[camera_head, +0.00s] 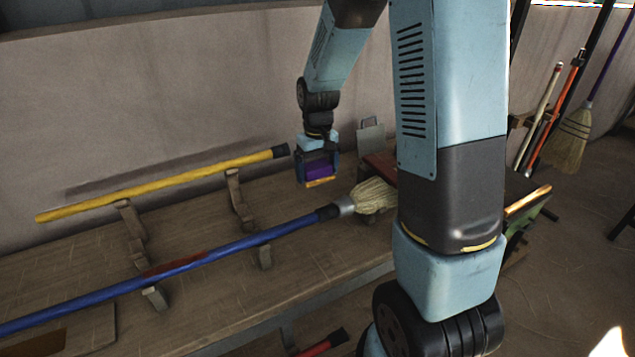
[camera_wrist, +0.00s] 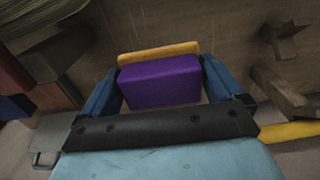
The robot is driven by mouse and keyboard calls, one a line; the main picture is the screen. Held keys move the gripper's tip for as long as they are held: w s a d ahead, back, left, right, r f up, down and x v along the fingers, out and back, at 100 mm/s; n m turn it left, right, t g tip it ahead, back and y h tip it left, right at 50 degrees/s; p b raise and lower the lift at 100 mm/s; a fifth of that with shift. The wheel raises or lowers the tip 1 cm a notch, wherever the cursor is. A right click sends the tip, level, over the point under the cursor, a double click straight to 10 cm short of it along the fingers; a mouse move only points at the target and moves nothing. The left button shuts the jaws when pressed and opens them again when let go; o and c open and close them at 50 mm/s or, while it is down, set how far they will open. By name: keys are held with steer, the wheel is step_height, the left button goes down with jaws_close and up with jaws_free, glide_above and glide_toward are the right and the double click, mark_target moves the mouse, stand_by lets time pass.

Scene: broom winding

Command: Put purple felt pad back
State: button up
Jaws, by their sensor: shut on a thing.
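The purple felt pad (camera_wrist: 162,82) is a purple block with a yellow-orange strip (camera_wrist: 158,53) along its far side in the wrist view. My gripper (camera_wrist: 160,85) is shut on it, with a blue finger on each side. In the head view the pad (camera_head: 319,171) hangs in my gripper (camera_head: 318,168) above the workbench, near the wall. The yellow-orange strip shows at its lower edge. The pad appears clear of the bench top.
A blue-handled broom (camera_head: 205,256) lies across wooden supports on the workbench (camera_head: 75,262), its straw head (camera_head: 373,196) below right of my gripper. A yellow pole (camera_head: 160,186) rests on supports behind. A grey metal piece (camera_head: 370,138) and a red object (camera_head: 381,166) stand to the right.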

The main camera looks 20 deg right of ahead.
glide_above(318, 191)
steer(key=s, duration=0.1)
steer(key=f, duration=0.6)
steer(key=shift+a, duration=0.2)
steer(key=shift+w+d+f, duration=0.2)
steer(key=shift+w+f, duration=0.35)
steer(key=shift+f, duration=1.65)
steer(key=shift+f, duration=0.1)
steer(key=o, duration=0.8)
